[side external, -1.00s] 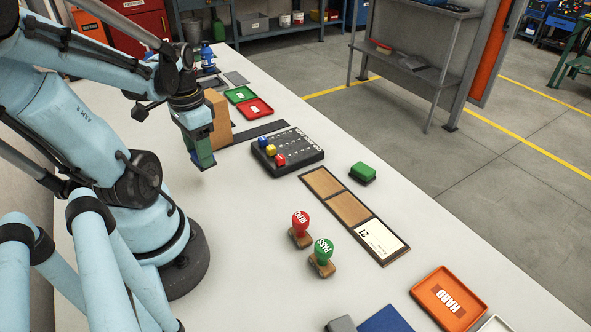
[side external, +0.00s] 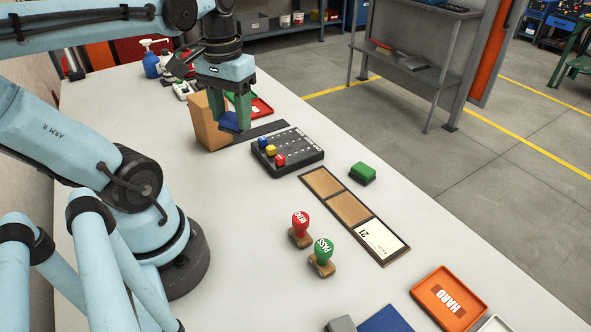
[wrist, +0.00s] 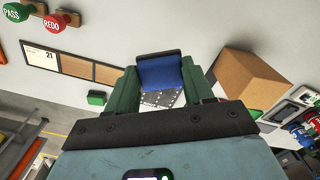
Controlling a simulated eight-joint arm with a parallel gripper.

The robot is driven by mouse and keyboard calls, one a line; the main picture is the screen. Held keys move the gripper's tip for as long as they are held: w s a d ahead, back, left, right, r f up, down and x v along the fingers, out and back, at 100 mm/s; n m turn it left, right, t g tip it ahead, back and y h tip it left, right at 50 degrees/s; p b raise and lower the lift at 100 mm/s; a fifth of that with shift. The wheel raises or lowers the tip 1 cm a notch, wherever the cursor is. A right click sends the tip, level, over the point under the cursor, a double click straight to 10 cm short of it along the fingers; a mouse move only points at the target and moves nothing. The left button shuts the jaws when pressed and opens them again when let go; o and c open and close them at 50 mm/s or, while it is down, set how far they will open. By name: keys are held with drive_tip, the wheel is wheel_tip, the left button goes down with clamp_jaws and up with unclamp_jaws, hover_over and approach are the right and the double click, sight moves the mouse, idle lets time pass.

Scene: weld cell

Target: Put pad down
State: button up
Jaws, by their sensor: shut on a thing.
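My gripper (side external: 235,118) is shut on a blue pad (side external: 230,122), held between its two green fingers. In the side view the pad hangs in front of the cardboard box, near the left end of a dark flat strip (side external: 264,131). In the wrist view the pad (wrist: 160,74), with a dark edge, sits between the fingers of my gripper (wrist: 162,88). Part of the black slotted board shows beyond it. The pad's height above the table is hard to tell.
The cardboard box (side external: 207,125) stands close beside the pad. The black board (side external: 289,153) with coloured cubes, a green block (side external: 362,173), a wooden calendar strip (side external: 347,208) and two stamps (side external: 301,230) lie nearer.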

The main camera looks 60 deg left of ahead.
drive_tip(key=w+a+r+n, duration=0.6)
drive_tip(key=a+r+n, duration=0.3)
drive_tip(key=n, duration=0.3)
drive_tip(key=s+a+f, duration=0.1)
drive_tip(key=a+f, duration=0.1)
drive_tip(key=a, duration=0.1)
drive_tip(key=s+a+f, duration=0.2)
drive_tip(key=a, duration=0.2)
drive_tip(key=s+a+f, duration=0.2)
drive_tip(key=a, duration=0.1)
drive_tip(key=shift+a+f, duration=0.25)
drive_tip(key=shift+f, duration=2.05)
drive_tip(key=shift+f, duration=0.15)
drive_tip(key=o, duration=1)
